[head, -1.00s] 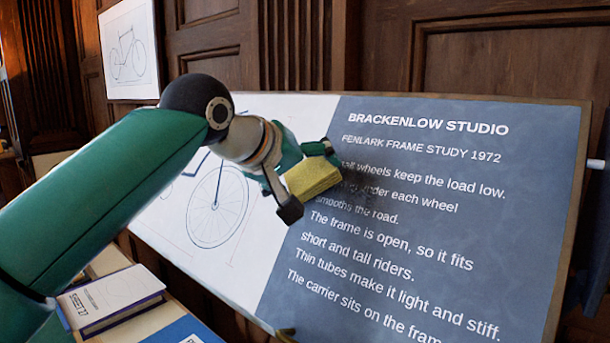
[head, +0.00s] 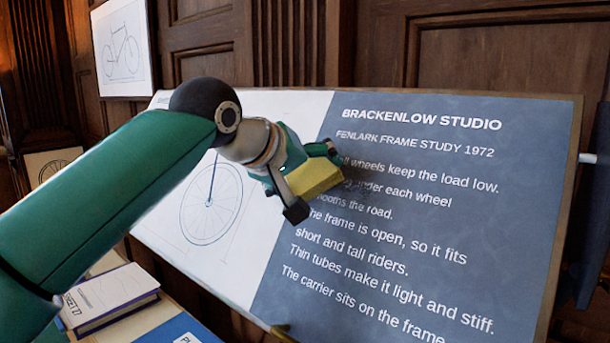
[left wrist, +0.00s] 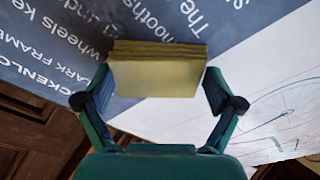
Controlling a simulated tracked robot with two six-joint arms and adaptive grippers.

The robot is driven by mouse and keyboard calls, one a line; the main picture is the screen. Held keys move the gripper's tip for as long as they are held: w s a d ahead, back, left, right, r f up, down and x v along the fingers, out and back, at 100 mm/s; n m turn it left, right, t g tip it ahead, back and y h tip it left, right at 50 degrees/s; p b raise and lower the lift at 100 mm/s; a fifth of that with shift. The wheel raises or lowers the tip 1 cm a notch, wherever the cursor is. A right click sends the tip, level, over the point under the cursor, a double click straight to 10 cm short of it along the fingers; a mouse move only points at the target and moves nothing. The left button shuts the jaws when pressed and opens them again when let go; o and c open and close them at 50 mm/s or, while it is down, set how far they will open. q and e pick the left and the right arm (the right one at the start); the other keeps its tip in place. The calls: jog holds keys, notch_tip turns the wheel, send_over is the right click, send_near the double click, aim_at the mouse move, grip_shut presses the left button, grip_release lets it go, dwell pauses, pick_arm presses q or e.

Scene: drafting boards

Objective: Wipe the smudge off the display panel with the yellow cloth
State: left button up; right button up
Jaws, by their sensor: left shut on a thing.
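The yellow cloth (head: 318,178) is a thick folded pad between the fingers of my left gripper (head: 315,179), which is shut on it. The display panel (head: 430,240) is tilted, with white lettering on blue-grey at right and a bicycle drawing on white at left. The dark smudge (head: 362,182) shows just right of the cloth, over the start of the text lines; the cloth may hide part of it. In the left wrist view the cloth (left wrist: 155,78) spans both fingers, in front of the panel (left wrist: 255,50). I cannot tell whether it touches the panel. My right gripper is out of view.
A book (head: 108,297) and a blue item (head: 185,330) lie on a surface at lower left, below my left arm. A framed bicycle drawing (head: 122,45) hangs on the wood wall behind.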

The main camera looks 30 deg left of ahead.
aim_at(348, 187)
pick_arm(q)
jog(key=shift+s+d+b, duration=0.15)
jog(key=shift+d+b, duration=0.05)
jog(key=shift+d, duration=1.95)
jog(key=shift+s+d+b, duration=0.15)
jog(key=shift+s+d, duration=0.05)
jog(key=shift+d, duration=2)
jog(key=shift+s+d+b, duration=0.15)
jog(key=shift+d+b, duration=0.05)
jog(key=shift+d, duration=1.95)
jog(key=shift+w+a, duration=0.15)
jog(key=shift+a, duration=1.6)
jog(key=shift+w+a, duration=0.15)
jog(key=shift+a, duration=1.55)
jog(key=shift+w+a+p, duration=0.15)
jog(key=shift+a+p, duration=0.25)
jog(key=shift+a, duration=1.3)
jog(key=shift+w+a+p, duration=0.1)
jog(key=shift+a+p, duration=0.3)
jog(key=shift+a, duration=1.3)
jog(key=shift+s+r, duration=0.35)
jog(key=shift+s, duration=0.05)
jog(key=shift+a+p+v, duration=0.1)
jog(key=shift+p+v, duration=0.35)
jog(key=shift+v, duration=0.75)
jog(key=shift+a+p+v, duration=0.15)
jog(key=shift+p+v, duration=0.25)
jog(key=shift+v, duration=0.8)
jog(key=shift+r, duration=0.15)
